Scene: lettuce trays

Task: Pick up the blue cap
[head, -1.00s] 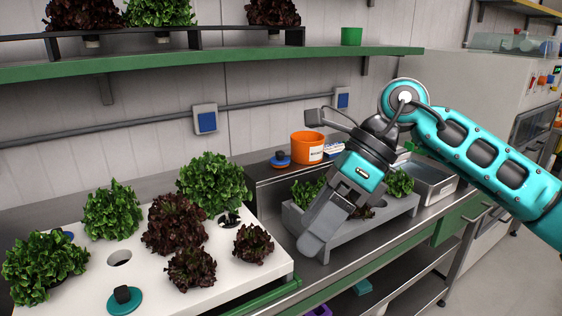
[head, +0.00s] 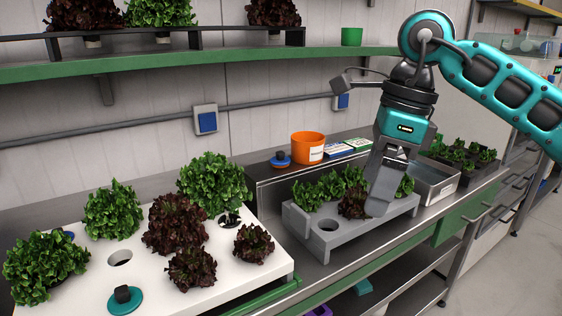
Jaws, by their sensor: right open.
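A blue cap with a dark knob (head: 281,160) sits on the dark raised ledge, just left of the orange pot (head: 308,148). My right gripper (head: 380,206) points down over the right part of the grey tray (head: 322,252), to the right of the cap and clear of it. It is open, though its fingers overlap in this view. It hides part of the tray and the plants there. Another blue piece (head: 69,234) shows at the left of the white tray, mostly hidden by lettuce. My left gripper is out of view.
The white tray (head: 215,285) holds several lettuces, an empty hole and a teal cap (head: 125,299). The grey tray holds lettuces and one empty hole. A metal pan (head: 436,188) stands to the right. A green shelf (head: 210,62) runs above.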

